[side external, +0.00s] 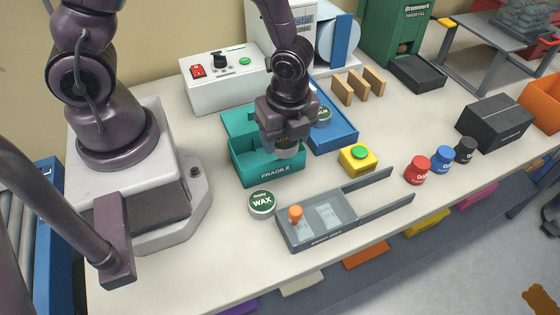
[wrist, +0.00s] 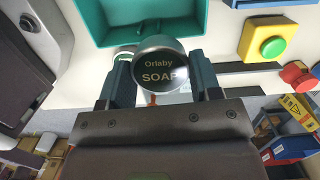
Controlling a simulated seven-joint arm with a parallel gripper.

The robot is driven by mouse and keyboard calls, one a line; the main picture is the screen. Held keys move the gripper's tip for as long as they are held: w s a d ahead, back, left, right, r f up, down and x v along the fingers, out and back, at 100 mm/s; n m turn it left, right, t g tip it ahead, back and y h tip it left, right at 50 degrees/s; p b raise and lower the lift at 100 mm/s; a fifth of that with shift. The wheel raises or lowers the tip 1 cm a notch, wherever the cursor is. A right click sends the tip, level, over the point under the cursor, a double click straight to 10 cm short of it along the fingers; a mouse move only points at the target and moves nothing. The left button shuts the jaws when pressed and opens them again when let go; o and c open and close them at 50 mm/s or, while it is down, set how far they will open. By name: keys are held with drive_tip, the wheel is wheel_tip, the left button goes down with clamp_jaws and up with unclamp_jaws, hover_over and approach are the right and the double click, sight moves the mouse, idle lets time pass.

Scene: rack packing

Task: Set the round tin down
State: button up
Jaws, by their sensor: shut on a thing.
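My gripper (side external: 285,142) is shut on a dark round tin (wrist: 160,62) with a light rim, labelled "Orlaby SOAP" in the wrist view. In the side view the gripper hangs over the teal FRAGILE box (side external: 262,174), at its right part, and mostly hides the tin. The box also shows at the top of the wrist view (wrist: 130,22). Its full inside is not visible. A second round tin (side external: 262,203), green-topped and labelled WAX, sits on the table in front of the box. A third round tin (side external: 322,116) is in the blue tray (side external: 338,138).
A yellow block with a green button (side external: 358,158) stands right of the box. A grey fixture with an orange knob (side external: 318,218) and two rails lies in front. Red (side external: 418,170), blue (side external: 441,158) and black (side external: 465,150) jars stand further right. Bare table lies left of the WAX tin.

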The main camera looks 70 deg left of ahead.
approach(266, 161)
drive_tip(key=shift+a+f+n, duration=0.3)
drive_tip(key=shift+a+f, duration=0.1)
drive_tip(key=shift+f, duration=2.75)
drive_tip(key=o, duration=0.9)
drive_tip(key=shift+f, duration=0.1)
drive_tip(key=shift+o, duration=0.2)
